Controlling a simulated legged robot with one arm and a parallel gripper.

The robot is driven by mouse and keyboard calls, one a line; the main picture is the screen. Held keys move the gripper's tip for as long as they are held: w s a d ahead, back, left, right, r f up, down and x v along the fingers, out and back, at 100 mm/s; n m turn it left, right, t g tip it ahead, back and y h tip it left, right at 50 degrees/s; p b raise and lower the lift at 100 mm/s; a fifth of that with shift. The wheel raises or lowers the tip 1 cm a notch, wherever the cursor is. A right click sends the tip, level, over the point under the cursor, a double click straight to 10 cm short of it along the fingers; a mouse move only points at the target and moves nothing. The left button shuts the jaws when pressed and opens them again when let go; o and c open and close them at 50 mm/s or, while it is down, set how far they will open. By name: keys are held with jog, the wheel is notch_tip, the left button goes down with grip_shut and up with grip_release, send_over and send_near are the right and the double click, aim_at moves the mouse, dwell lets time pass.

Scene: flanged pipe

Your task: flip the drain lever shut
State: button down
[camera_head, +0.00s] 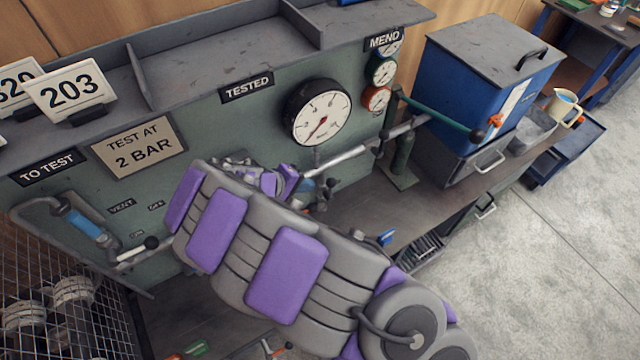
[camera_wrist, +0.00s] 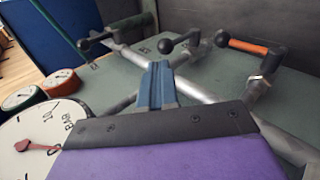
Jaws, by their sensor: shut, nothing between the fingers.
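In the wrist view my gripper (camera_wrist: 158,70) is shut, its blue fingers together and empty. They point at a grey pipe assembly with several levers. A lever with a black ball end (camera_wrist: 166,46) lies just beyond the fingertips; I cannot tell whether they touch. Another black-ended lever (camera_wrist: 86,44) is to the left. An orange-sleeved lever (camera_wrist: 246,46) is to the right. No label readable here tells which is the drain lever. In the head view my arm covers much of the pipe (camera_head: 350,156); my fingers are mostly hidden.
The large pressure gauge (camera_head: 318,112) sits on the green panel close to my gripper. A green bar (camera_head: 440,115) reaches across the right of the bench. A blue bin (camera_head: 485,80) stands at right. A wire cage (camera_head: 45,290) is at lower left.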

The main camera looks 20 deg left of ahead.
jog(key=shift+n, duration=0.3)
jog(key=w+f, duration=0.1)
jog(key=f, duration=0.1)
jog(key=w+d+f+b, duration=0.1)
jog(key=w+f, duration=0.1)
jog(key=f, duration=0.1)
jog(key=w+d+f+b, duration=0.1)
jog(key=w+f, duration=0.1)
jog(key=f, duration=0.1)
jog(key=shift+w+f, duration=0.2)
jog(key=shift+w, duration=0.05)
jog(key=shift+a, duration=0.2)
